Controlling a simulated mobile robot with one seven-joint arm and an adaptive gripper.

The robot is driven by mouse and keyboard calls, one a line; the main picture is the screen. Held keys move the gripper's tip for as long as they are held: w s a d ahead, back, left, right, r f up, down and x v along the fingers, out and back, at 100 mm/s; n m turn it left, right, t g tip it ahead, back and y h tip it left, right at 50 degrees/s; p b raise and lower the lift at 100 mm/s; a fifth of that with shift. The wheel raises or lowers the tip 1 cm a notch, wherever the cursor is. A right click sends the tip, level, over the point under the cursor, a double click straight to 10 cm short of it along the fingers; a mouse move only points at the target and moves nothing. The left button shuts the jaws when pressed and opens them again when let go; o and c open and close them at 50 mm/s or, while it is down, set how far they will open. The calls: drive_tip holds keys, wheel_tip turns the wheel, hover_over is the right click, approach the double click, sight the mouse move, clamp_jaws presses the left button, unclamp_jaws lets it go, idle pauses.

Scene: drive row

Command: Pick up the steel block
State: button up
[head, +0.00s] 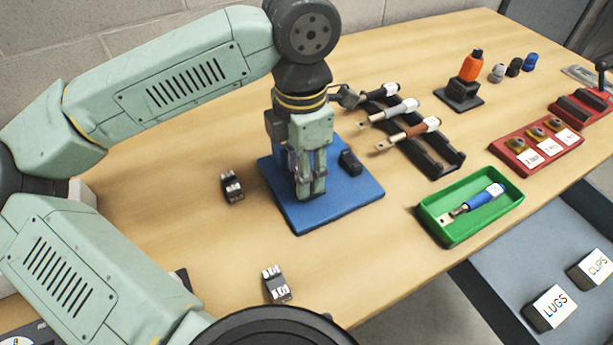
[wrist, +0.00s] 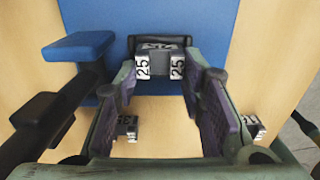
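The steel block (wrist: 161,66) shows in the wrist view as a dark grey piece with white labels marked 25, over the blue mat (wrist: 215,45). It lies between or just beyond the fingertips of my gripper (wrist: 164,75). The fingers are apart, with purple inner pads, and I see no clear grip. In the head view my gripper (head: 308,193) points down over the blue mat (head: 340,202). A small dark block (head: 350,162) shows on the mat right of the fingers; I cannot tell if it is the same block.
Two similar labelled blocks lie on the table, one left of the mat (head: 232,187) and one nearer (head: 275,285). A black rack (head: 440,165) with handled tools, a green tray (head: 450,235) and a red tray (head: 515,155) stand to the right.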

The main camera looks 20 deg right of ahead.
clamp_jaws()
drive_tip(key=shift+r, duration=0.1)
drive_tip(key=shift+r, duration=0.4)
drive_tip(key=shift+s+r+b, duration=0.3)
drive_tip(key=shift+r+b, duration=0.15)
drive_tip(key=shift+r, duration=0.2)
drive_tip(key=shift+s+r+b, duration=0.25)
drive_tip(key=shift+r+b, duration=0.2)
drive_tip(key=shift+r, duration=0.15)
drive_tip(key=s+a+r+b, duration=0.1)
drive_tip(key=s+b, duration=0.2)
drive_tip(key=s, duration=1.2)
drive_tip(key=shift+r, duration=0.3)
